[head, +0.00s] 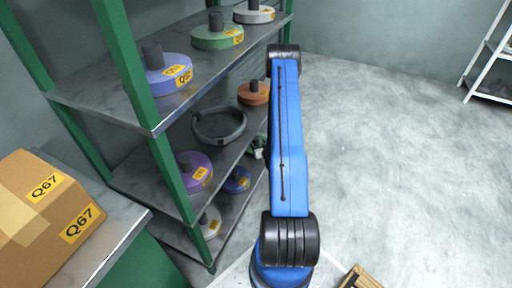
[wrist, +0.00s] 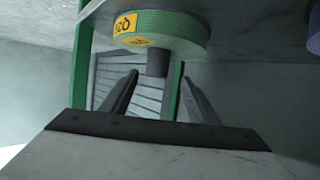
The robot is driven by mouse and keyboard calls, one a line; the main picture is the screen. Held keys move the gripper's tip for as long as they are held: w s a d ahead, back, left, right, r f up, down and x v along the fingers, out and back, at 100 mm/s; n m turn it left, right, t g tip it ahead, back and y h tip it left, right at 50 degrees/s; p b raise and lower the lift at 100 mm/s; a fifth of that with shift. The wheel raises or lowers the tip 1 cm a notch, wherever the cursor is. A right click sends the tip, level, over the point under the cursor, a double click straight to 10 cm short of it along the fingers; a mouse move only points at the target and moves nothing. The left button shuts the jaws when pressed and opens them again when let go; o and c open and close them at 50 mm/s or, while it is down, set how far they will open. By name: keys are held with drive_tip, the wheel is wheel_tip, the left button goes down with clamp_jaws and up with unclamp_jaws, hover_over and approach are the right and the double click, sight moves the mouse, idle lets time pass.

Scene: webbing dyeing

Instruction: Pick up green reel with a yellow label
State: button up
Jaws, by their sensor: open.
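The green reel (head: 218,38) lies flat on the top shelf, a dark hub standing up from it and a yellow label on its rim. It also shows in the wrist view (wrist: 178,32), where the picture is upside down: its label is at the top and its dark hub points down. My gripper (wrist: 160,79) is open and empty, its two fingers spread to either side of the hub in the picture. I cannot tell how far the fingertips are from the hub. The head view does not show my gripper; my arm hides that area.
On the same green-posted shelf rack (head: 110,82) are a blue-violet reel (head: 166,76) nearer and a grey reel (head: 254,14) farther. Lower shelves hold an orange reel (head: 252,93), a purple reel (head: 194,172) and a dark ring (head: 219,126). A cardboard box (head: 40,215) stands left. The floor (head: 400,150) is open right.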

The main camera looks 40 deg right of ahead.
sight(257, 140)
drive_tip(key=shift+d+x, duration=0.15)
drive_tip(key=shift+x, duration=1.1)
drive_tip(key=shift+d+x, duration=0.15)
drive_tip(key=shift+x, duration=1.1)
drive_tip(key=shift+r, duration=0.2)
clamp_jaws()
